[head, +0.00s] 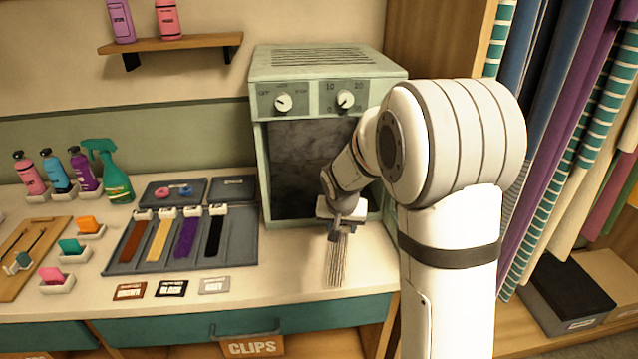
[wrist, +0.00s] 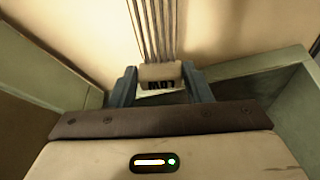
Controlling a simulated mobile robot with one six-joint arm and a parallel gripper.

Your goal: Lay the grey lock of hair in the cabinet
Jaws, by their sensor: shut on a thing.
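My gripper (head: 346,230) is shut on the tag end of the grey lock of hair (head: 338,262). The strands hang down over the counter front, right of the cabinet's middle. In the wrist view the light tag (wrist: 160,74) sits between the two blue-grey fingers of my gripper (wrist: 160,84), and the grey strands (wrist: 153,28) run away from it. The pale green cabinet (head: 327,70) stands behind my gripper, with two dials above a dark, smoky front. I cannot tell whether that front is glass or an opening. My arm hides its right part.
A dark tray (head: 225,255) with brown, blond, purple and black locks lies left of the cabinet. Bottles, a green spray bottle (head: 113,175) and small colored clips stand farther left. Striped and plain towels (head: 560,130) hang at right. Counter between tray and my gripper is clear.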

